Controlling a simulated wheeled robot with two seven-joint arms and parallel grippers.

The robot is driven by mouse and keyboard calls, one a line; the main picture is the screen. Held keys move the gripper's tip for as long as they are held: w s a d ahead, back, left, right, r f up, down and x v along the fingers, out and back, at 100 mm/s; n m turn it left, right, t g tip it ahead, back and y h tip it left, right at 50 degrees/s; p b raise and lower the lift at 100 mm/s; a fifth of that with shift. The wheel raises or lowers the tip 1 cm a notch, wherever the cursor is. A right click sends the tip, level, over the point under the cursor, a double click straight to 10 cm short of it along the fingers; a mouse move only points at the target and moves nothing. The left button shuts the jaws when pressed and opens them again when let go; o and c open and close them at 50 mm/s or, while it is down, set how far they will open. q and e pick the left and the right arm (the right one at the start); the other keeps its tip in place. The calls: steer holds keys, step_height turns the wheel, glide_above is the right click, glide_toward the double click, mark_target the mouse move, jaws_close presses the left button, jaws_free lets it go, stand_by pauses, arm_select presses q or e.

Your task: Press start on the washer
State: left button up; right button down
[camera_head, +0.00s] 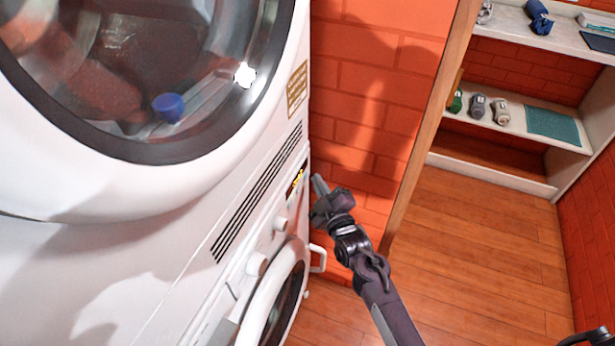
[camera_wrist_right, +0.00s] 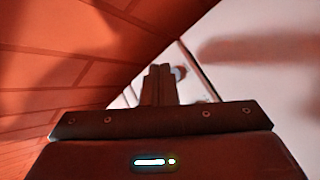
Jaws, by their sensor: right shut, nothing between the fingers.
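The white washer, the lower of two stacked machines, has a front panel (camera_head: 235,285) with two round knobs (camera_head: 257,264) and a dark display (camera_head: 296,181) with yellow marks. Its round door (camera_head: 262,312) is partly in view below. My right gripper (camera_head: 319,184) is shut and empty, its fingertips beside the display end of the panel. I cannot tell whether they touch it. In the right wrist view, the shut fingers (camera_wrist_right: 158,72) point toward the white front, near a small grey round part (camera_wrist_right: 179,72). I cannot make out which part is the start button. My left gripper is not in view.
The upper machine (camera_head: 150,195) has a large round glass door with a blue cup-like thing (camera_head: 169,107) showing at it. An orange brick wall (camera_head: 365,85) stands behind my right gripper. The wooden floor (camera_head: 475,240) there is clear.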

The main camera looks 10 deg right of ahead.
steer(key=shift+w+a, duration=0.2)
steer(key=shift+a, duration=0.15)
